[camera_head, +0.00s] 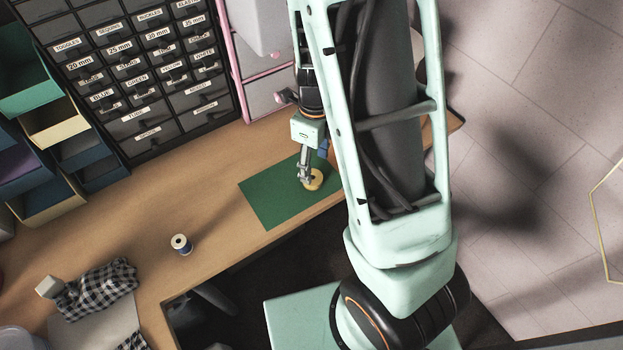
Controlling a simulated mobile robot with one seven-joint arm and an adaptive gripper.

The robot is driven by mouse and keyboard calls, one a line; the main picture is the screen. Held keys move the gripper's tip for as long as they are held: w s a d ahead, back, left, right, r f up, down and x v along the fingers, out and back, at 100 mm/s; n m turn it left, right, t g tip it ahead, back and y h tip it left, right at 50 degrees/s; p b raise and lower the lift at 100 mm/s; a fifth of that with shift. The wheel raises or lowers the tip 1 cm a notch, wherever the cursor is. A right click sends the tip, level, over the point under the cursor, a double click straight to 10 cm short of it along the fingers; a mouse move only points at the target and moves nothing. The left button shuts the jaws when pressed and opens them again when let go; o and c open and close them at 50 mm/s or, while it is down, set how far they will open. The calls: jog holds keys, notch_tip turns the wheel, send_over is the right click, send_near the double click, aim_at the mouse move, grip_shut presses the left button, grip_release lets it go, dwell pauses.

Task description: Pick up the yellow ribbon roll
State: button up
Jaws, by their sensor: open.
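The yellow ribbon roll (314,181) lies on a green mat (262,197) near the front edge of the wooden table. My gripper (306,178) points down at the roll, with its fingers over or around the roll's left part. The fingers are small here and partly overlap the roll, so I cannot tell whether they touch it. My gripper is open. My arm covers the area just right of the roll.
A black labelled drawer cabinet (150,95) and coloured bins (50,120) line the back. Checkered cloth (100,287) lies at lower left. The table between spool and mat is clear.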

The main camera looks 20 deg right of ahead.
aim_at(314, 176)
notch_tip(314, 176, down, 6)
jog(key=shift+r+b, duration=0.1)
jog(key=shift+b, duration=0.7)
jog(key=shift+c, duration=0.2)
jog(key=c, duration=1)
